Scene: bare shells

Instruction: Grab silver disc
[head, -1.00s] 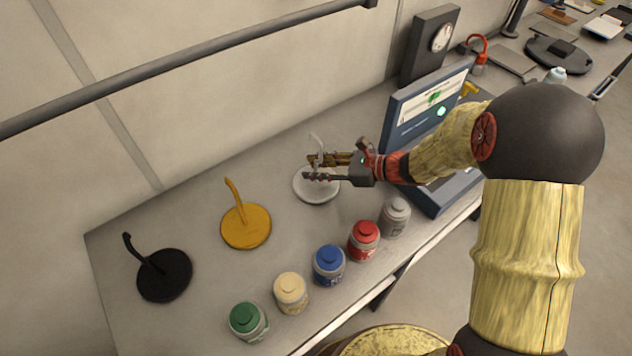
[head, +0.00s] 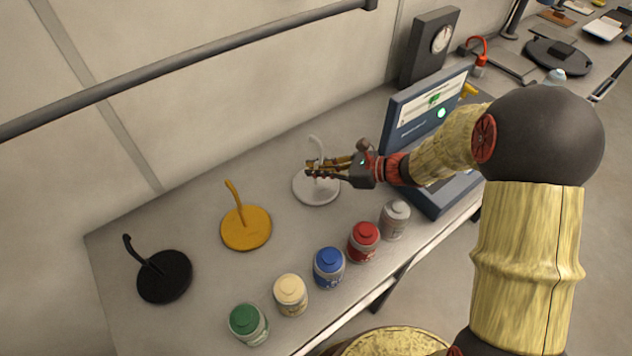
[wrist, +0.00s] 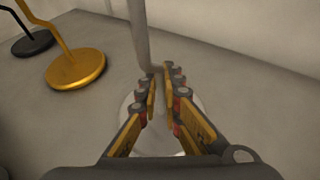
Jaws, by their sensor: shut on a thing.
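The silver disc (head: 316,190) lies flat on the table, with a thin bent silver stem (head: 317,148) rising from it. My gripper (head: 314,169) is above the disc, its fingers shut on the stem. In the wrist view the stem (wrist: 138,35) runs up from between the fingertips (wrist: 159,80). The disc (wrist: 150,140) shows below the fingers, partly hidden by them. I cannot tell any gap between disc and table.
A gold disc with stem (head: 246,228) and a black one (head: 164,277) stand to the left. Several paint jars, such as the red jar (head: 363,241), line the front edge. A blue screen (head: 428,108) stands right, close to my arm. A dark clock box (head: 429,45) is behind.

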